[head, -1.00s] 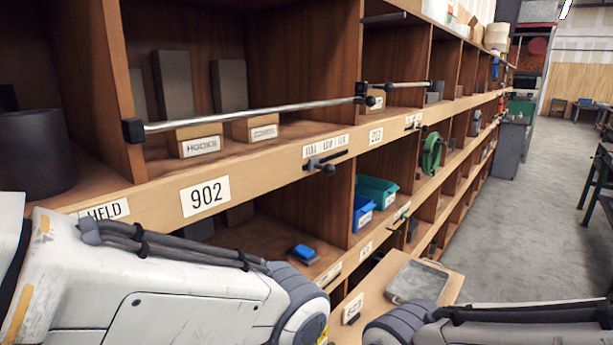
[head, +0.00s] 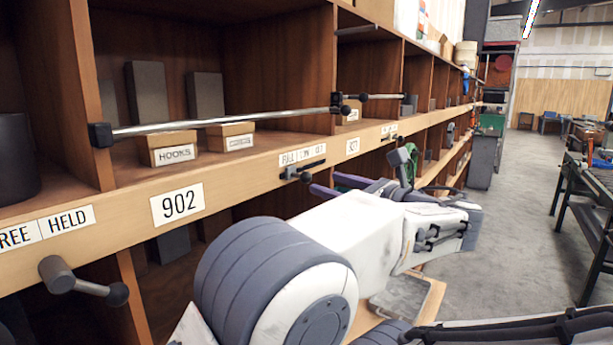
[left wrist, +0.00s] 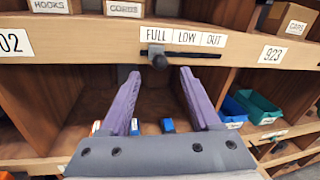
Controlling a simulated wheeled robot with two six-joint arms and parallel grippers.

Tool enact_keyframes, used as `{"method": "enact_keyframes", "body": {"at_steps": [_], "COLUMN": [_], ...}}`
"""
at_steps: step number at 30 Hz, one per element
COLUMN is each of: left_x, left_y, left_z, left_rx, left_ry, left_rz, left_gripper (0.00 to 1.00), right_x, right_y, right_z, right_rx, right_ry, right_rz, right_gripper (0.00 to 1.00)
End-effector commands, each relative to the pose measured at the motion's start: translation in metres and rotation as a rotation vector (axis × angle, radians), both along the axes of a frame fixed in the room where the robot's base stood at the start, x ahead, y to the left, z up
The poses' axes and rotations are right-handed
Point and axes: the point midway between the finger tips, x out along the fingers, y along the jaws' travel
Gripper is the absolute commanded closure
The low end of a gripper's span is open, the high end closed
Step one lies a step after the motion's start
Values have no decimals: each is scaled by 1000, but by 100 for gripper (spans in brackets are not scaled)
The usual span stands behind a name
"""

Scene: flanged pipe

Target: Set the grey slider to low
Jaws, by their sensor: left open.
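The grey slider (head: 293,173) sits on a dark horizontal track on the shelf's front edge. In the left wrist view the slider (left wrist: 156,54) is at the left end of its track, under FULL. The label strip (left wrist: 185,37) above it reads FULL, LOW, OUT from left to right. My left gripper (head: 325,182) is open and empty, with purple fingers pointing at the shelf edge. In the left wrist view my left gripper's fingertips (left wrist: 160,72) are below the slider, one to each side, apart from it. My right gripper is out of view.
A metal rail (head: 225,122) crosses the bay above, in front of small boxes (head: 172,148). A grey lever (head: 80,280) sticks out below the FREE/HELD label. Blue (left wrist: 232,110) and teal bins (left wrist: 256,105) stand in the lower bay at right.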

Motion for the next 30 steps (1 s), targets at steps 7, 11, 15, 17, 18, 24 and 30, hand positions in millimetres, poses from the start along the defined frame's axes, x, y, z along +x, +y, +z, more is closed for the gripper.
{"method": "enact_keyframes", "body": {"at_steps": [7, 11, 15, 17, 18, 24, 30], "left_x": [35, 48, 56, 57, 58, 58, 57], "left_y": [34, 46, 53, 54, 54, 54, 54], "left_z": [2, 2, 0, 0, 0, -1, 0], "left_rx": [0, 0, -2, -2, -2, -3, -3], "left_ry": [2, 2, 0, 1, 1, 1, 1], "left_rz": [4, 2, 1, 0, 0, -2, -1], "left_gripper": [36, 36, 36, 36, 36, 36, 100], "right_x": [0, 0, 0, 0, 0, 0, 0], "right_y": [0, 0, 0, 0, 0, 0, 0], "right_z": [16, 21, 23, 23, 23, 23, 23], "right_rx": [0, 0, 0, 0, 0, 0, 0], "right_ry": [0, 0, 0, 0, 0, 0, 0], "right_rz": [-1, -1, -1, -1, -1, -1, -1], "right_gripper": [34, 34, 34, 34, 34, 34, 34]}}
